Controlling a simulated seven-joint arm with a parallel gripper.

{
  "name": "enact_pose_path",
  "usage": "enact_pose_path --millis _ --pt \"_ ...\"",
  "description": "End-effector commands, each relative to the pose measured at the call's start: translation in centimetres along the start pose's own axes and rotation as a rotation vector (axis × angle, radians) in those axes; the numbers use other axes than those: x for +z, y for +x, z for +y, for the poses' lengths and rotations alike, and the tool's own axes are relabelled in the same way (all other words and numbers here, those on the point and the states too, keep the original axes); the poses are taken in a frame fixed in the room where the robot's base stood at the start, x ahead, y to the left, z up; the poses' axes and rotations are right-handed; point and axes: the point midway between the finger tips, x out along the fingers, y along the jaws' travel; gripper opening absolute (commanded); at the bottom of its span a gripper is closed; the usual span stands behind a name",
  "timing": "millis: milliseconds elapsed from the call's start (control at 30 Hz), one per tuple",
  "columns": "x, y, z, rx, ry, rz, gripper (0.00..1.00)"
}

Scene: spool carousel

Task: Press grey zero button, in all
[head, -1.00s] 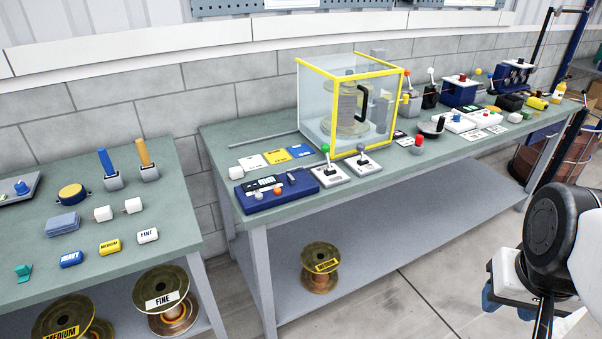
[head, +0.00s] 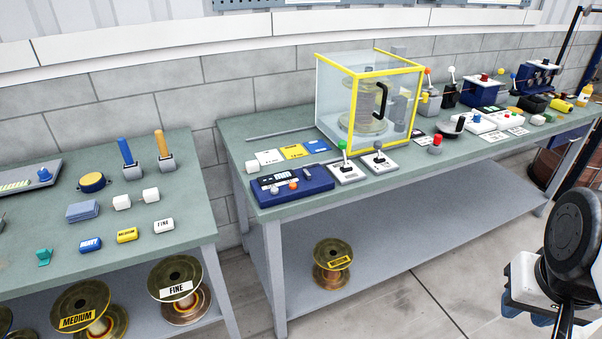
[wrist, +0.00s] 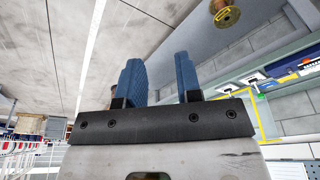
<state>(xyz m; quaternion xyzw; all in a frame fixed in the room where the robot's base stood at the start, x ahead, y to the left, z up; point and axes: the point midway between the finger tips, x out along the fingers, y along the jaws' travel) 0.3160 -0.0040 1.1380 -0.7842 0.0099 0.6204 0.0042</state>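A blue console (head: 322,187) with a small display lies at the front left of the middle bench. A small round grey button (head: 269,188) sits on its face, left of an orange button (head: 293,185). I cannot read any label by the grey button at this size. My gripper (wrist: 159,62) shows in the wrist view with two blue fingers spread apart and nothing between them. In the head view my arm is at the lower right, in front of the bench and far from the console. The wrist view does not show the grey button clearly.
Two joystick boxes (head: 347,172) stand just right of the console. Behind them is a clear case with yellow edges (head: 352,105) holding a spool. Cards (head: 292,151) lie behind the console. A second bench (head: 60,215) is at the left. The floor before the middle bench is open.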

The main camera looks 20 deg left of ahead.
Motion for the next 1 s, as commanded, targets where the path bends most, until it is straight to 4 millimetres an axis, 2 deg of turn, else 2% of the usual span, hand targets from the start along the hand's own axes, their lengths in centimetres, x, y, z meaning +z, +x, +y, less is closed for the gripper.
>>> enact_pose_path --millis 33,200,1000 --pt "0.0 0.0 0.0 0.0 0.0 0.0 0.24" --pt "0.0 0.0 0.0 0.0 0.0 0.0 0.0" --pt "0.0 0.0 0.0 0.0 0.0 0.0 0.0"
